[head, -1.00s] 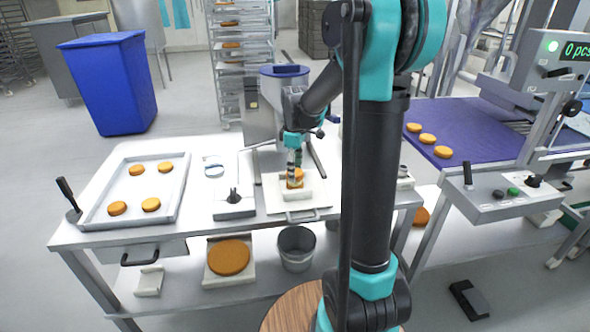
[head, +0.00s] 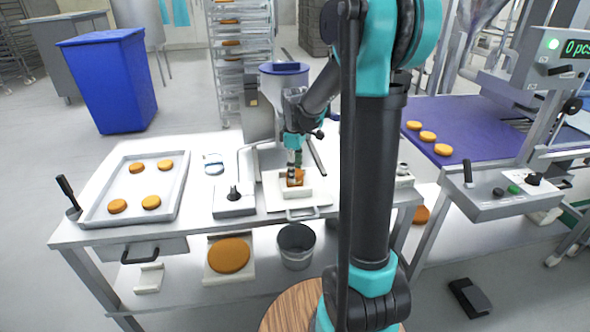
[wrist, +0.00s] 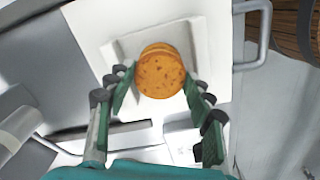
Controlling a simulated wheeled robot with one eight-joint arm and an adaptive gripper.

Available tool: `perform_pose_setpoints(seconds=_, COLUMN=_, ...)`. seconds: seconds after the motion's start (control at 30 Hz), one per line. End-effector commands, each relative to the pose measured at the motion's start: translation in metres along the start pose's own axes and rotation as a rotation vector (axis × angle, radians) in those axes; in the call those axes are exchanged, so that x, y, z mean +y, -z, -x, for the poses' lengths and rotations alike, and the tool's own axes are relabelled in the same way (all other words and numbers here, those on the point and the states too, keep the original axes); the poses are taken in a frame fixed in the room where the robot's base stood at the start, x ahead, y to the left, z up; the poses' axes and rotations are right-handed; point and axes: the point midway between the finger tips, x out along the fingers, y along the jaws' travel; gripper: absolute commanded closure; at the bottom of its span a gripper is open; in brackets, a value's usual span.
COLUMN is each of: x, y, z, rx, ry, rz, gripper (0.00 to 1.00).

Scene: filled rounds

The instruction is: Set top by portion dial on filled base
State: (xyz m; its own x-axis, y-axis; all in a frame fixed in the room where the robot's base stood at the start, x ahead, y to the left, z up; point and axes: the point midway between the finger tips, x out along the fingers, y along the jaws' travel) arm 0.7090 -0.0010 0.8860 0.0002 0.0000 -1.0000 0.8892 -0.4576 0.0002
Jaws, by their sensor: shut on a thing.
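My gripper (head: 293,178) is over the white holder plate (head: 272,200) on the steel table. In the wrist view its two green fingers (wrist: 161,98) stand on either side of an orange-brown round top (wrist: 160,77), and they are shut on it. A second round, the base (wrist: 157,47), shows as a thin edge behind the top, nearly in line with it. The filling is hidden, and I cannot tell whether the two touch. A white angled stop (wrist: 112,55) is beside the rounds. The portion dial cannot be made out for certain.
A tray (head: 180,197) with several rounds lies at left. A lever box (head: 234,206) stands beside the plate, and a hopper with a blue rim (head: 284,68) rises behind. A purple conveyor (head: 465,125) with three rounds is at right. A bucket (head: 296,255) sits below.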

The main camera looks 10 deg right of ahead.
Motion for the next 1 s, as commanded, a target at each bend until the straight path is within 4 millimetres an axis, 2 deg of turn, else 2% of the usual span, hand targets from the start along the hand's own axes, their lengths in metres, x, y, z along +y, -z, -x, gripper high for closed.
perform_pose_setpoints(seconds=0.3, x=0.0, y=0.0, z=-0.0037, rx=0.0, ry=0.0, rz=0.0, gripper=0.61)
perform_pose_setpoints(seconds=0.33, x=0.0, y=0.0, z=-0.0035, rx=0.0, ry=0.0, rz=0.0, gripper=0.44)
perform_pose_setpoints(seconds=0.5, x=0.0, y=0.0, z=-0.0034, rx=0.0, ry=0.0, rz=0.0, gripper=0.24)
perform_pose_setpoints(seconds=0.73, x=0.0, y=0.0, z=-0.0033, rx=0.0, ry=0.0, rz=0.0, gripper=0.22)
perform_pose_setpoints(seconds=0.9, x=0.0, y=0.0, z=-0.0033, rx=0.0, ry=0.0, rz=0.0, gripper=0.03)
perform_pose_setpoints(seconds=1.0, x=0.0, y=0.0, z=-0.0033, rx=0.0, ry=0.0, rz=0.0, gripper=0.03)
